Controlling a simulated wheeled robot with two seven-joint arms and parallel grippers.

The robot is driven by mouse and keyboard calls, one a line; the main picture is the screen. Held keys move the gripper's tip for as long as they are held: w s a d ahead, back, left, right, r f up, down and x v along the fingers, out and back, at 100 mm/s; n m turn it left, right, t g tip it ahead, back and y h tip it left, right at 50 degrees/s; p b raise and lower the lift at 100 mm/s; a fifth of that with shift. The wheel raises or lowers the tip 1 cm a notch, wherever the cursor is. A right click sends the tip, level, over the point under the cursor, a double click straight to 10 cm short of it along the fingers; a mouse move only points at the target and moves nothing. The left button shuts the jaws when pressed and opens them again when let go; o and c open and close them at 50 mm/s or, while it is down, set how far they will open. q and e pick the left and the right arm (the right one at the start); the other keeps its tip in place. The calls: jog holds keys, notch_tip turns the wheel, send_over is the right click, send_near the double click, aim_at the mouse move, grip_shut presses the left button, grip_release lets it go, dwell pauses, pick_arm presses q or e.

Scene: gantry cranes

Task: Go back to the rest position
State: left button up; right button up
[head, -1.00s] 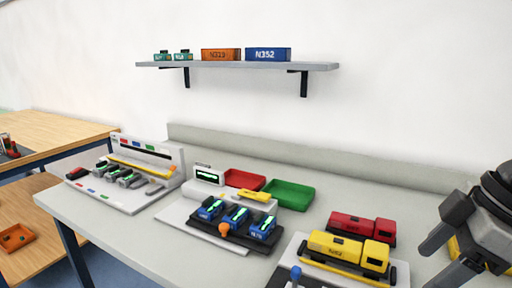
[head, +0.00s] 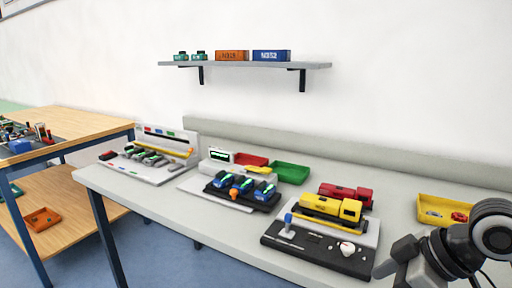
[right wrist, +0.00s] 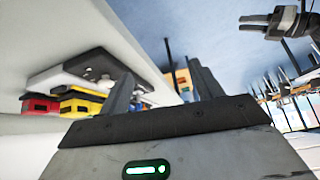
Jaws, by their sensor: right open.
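My right gripper (head: 394,262) is at the lower right of the head view, near the bench's front edge. Its two fingers are apart with nothing between them in the right wrist view (right wrist: 163,88). A grey and black gripper at the top right of the right wrist view looks like my left one (right wrist: 268,24); its jaw gap is too small to judge. My left gripper is outside the head view.
The grey bench (head: 215,222) carries a yellow truck (head: 330,207), a red truck (head: 345,192), a black control panel (head: 320,252), blue units (head: 241,184) and a yellow tray (head: 440,209). A wooden table (head: 85,125) stands left. A shelf (head: 245,65) hangs above.

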jog(key=a+f+m+t+y, duration=0.1)
jog(key=a+f+m+t, duration=0.4)
jog(key=f, duration=0.7)
jog(key=s+a+f+m+t+h, duration=0.1)
jog(key=s+a+f+m+h, duration=0.1)
jog(key=s+f, duration=0.8)
jog(key=shift+a+f+m+h, duration=0.25)
jog(key=shift+a+m+h, duration=0.15)
jog(key=shift+m+h, duration=0.15)
jog(key=shift+c, duration=0.4)
